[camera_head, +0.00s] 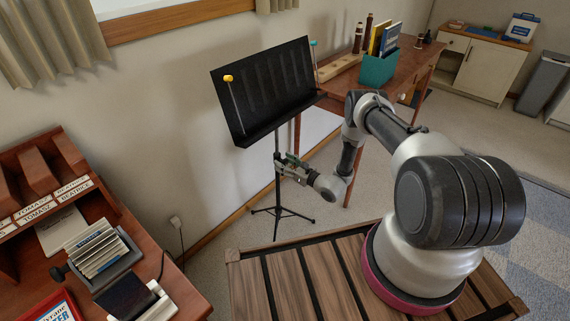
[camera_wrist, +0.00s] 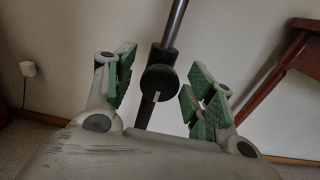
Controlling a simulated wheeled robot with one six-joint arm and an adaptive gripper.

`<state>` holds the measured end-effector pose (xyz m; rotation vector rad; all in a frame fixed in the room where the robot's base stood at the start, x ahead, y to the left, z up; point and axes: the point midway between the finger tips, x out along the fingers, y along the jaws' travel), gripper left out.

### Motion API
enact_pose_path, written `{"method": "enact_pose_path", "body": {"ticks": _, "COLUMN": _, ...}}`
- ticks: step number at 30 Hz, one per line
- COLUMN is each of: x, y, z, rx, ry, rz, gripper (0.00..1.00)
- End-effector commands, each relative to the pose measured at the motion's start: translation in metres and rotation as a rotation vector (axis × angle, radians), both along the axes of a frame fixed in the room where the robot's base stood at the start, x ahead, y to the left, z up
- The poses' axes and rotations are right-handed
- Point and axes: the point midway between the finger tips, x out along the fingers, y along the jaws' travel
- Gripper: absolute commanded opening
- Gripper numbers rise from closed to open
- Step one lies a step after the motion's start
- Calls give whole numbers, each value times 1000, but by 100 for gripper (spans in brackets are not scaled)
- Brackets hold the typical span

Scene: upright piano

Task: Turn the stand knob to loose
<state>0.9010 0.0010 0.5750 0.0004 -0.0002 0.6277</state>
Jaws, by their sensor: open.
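The black music stand (camera_head: 268,90) stands upright on a tripod base between the wall and my arm. Its knob (camera_wrist: 159,82) is a dark round disc with a pale line mark, seen in the wrist view on the stand's pole (camera_wrist: 173,24). The mark points down and slightly left. My gripper (camera_head: 286,163) is at the pole below the desk of the stand. In the wrist view my gripper (camera_wrist: 160,88) is open, with green finger pads on either side of the knob and visible gaps to both. The knob is too small to make out in the head view.
A brown table (camera_head: 391,67) with a teal file box (camera_head: 379,68) stands behind the stand at right. A wooden desk (camera_head: 165,250) with a rotary card file (camera_head: 100,255) is at lower left. A wall outlet (camera_wrist: 28,69) lies behind. Floor around the tripod looks clear.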

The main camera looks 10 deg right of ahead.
Motion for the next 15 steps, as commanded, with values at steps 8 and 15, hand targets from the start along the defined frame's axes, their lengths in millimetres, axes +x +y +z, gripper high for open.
{"method": "enact_pose_path", "body": {"ticks": 8, "x": 0, "y": 0, "z": 0, "rx": 0, "ry": 0, "rz": 0, "gripper": 9}}
{"method": "enact_pose_path", "body": {"ticks": 15, "x": 0, "y": 0, "z": 0, "rx": -67, "ry": -49, "rz": 0, "gripper": 7}}
